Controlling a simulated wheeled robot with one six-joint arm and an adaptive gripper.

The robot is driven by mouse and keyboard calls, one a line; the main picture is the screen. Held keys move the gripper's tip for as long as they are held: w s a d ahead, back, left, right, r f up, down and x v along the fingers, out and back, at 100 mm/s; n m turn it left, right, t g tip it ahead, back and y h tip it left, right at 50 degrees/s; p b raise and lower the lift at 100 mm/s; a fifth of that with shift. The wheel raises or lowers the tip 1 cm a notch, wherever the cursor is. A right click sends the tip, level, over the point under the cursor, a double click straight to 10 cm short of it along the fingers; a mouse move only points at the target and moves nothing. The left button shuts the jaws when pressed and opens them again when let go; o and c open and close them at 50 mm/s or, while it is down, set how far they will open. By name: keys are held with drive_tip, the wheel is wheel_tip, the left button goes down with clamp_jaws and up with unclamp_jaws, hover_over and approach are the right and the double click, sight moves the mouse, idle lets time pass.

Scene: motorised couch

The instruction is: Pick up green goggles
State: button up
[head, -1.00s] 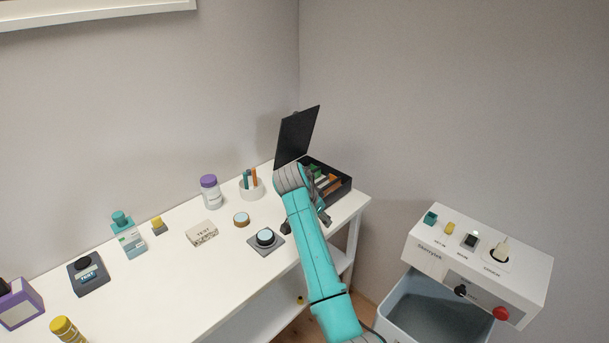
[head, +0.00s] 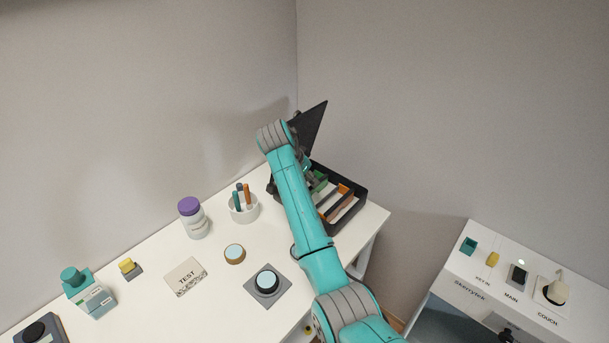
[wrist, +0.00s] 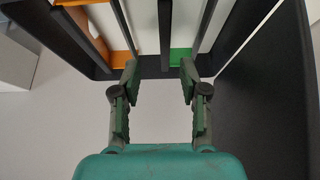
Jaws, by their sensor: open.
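A black open box (head: 360,207) stands at the far right corner of the white table, with its dark lid raised. Inside it are green goggles (head: 318,181) and orange goggles (head: 343,190), between dark dividers. My arm hides part of the box in the head view. In the wrist view, a small part of the green goggles (wrist: 180,55) shows just beyond the right fingertip, and orange parts show to the left. My gripper (wrist: 160,75) is open and empty, its fingertips at the near rim of the box. Much of the goggles is out of view there.
A white control panel (head: 510,285) is at right.

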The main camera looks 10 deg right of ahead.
drive_tip(key=shift+w+f, duration=0.15)
drive_tip(key=shift+w, duration=0.15)
drive_tip(key=shift+w+d+f, duration=0.1)
drive_tip(key=shift+d+f, duration=0.1)
drive_tip(key=shift+f, duration=0.05)
drive_tip(key=x, duration=0.6)
drive_tip(key=shift+w+f, duration=0.15)
drive_tip(key=shift+f, duration=0.1)
clamp_jaws()
